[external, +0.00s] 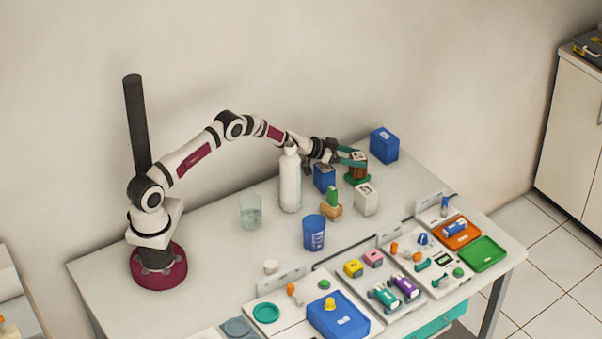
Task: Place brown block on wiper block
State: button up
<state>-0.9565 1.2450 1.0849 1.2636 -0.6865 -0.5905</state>
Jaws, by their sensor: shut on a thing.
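My gripper (352,157), with teal fingers, is at the back right of the table. It is shut on the brown block (357,172), which is partly hidden by the fingers. A green piece (364,181) shows right under the brown block; I cannot tell whether they touch. No block can be clearly read as the wiper block. Nearby blocks are a white block with a dark-marked top (366,201) in front, a blue block (324,177) to the left, and a larger blue block (384,146) behind right.
A white bottle (290,180) stands close to my forearm. A green piece on a tan base (332,205), a blue cup (314,233) and a clear cup (250,211) stand in front. Trays with small parts, including an orange tray (472,240), line the front edge. The table's back left is clear.

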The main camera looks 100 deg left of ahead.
jog(key=shift+f, duration=0.1)
jog(key=o, duration=1.4)
jog(key=shift+r, duration=0.25)
jog(key=v, duration=0.7)
jog(key=shift+s+d, duration=0.15)
jog(key=shift+s, duration=0.05)
